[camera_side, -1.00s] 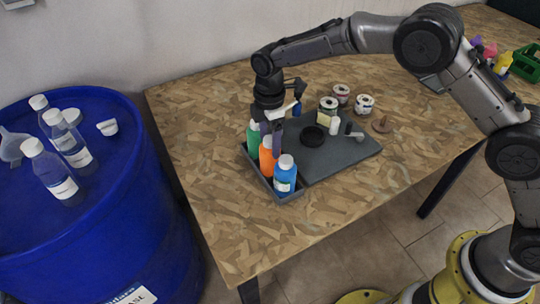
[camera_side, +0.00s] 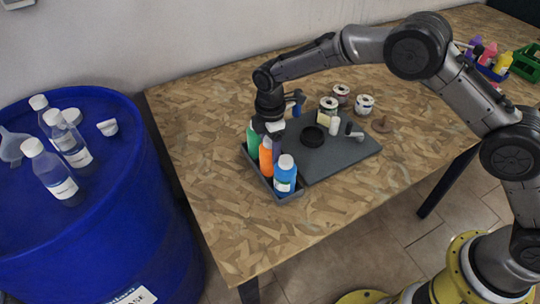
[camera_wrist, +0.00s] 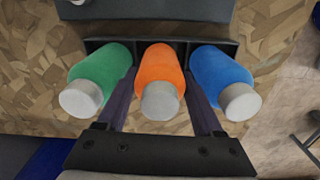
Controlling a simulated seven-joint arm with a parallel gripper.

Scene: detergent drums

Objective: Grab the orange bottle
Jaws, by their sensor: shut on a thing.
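The orange bottle (camera_side: 266,158) stands in the middle of the dark tray (camera_side: 258,178), between a green bottle (camera_side: 253,139) and a blue bottle (camera_side: 285,176). In the wrist view the orange bottle (camera_wrist: 159,72) has a grey cap and a finger on each side. My gripper (camera_side: 272,138) reaches down from above and is shut on the orange bottle; it also shows in the wrist view (camera_wrist: 160,95). The fingers sit in the gaps beside the green bottle (camera_wrist: 98,75) and the blue bottle (camera_wrist: 224,78). The bottle's base is hidden in the tray.
A grey board (camera_side: 340,160) with a black round dish (camera_side: 312,137) lies right of the tray. Several cans (camera_side: 364,105) stand behind it. A blue drum (camera_side: 120,190) with clear bottles (camera_side: 50,170) stands left of the table. The table's front left is bare.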

